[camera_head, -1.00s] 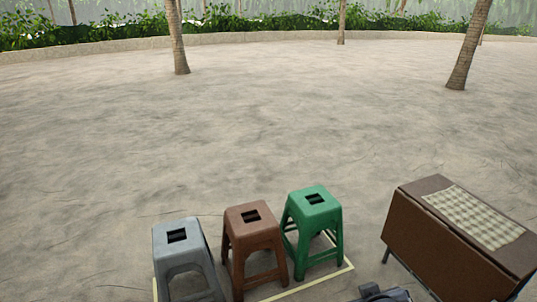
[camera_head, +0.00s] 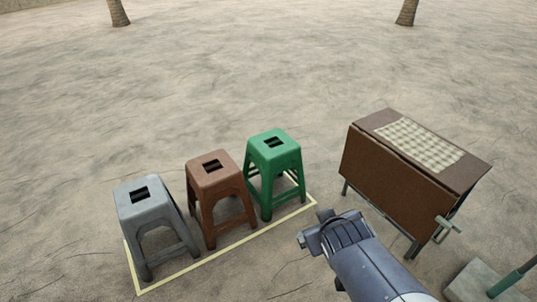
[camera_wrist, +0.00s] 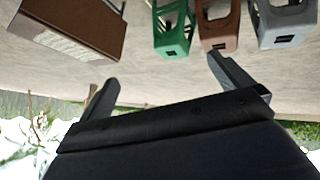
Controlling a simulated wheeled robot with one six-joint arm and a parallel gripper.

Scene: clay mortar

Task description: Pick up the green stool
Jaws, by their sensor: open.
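The green stool (camera_head: 273,152) stands upright at the right end of a row of three stools, inside a yellow outline on the ground. It has a dark slot in its seat. In the wrist view, which is upside down, the green stool (camera_wrist: 173,38) is at the top, beyond my fingers. My gripper (camera_head: 318,230) is in front of the stools and to the right of the green one, apart from it. In the wrist view its two fingers (camera_wrist: 160,85) are spread wide with nothing between them.
A brown stool (camera_head: 212,178) stands close on the green stool's left, and a grey stool (camera_head: 150,205) is beyond that. A brown folding table (camera_head: 395,170) with a checked cloth (camera_head: 420,143) stands to the right. The sandy ground behind the stools is clear.

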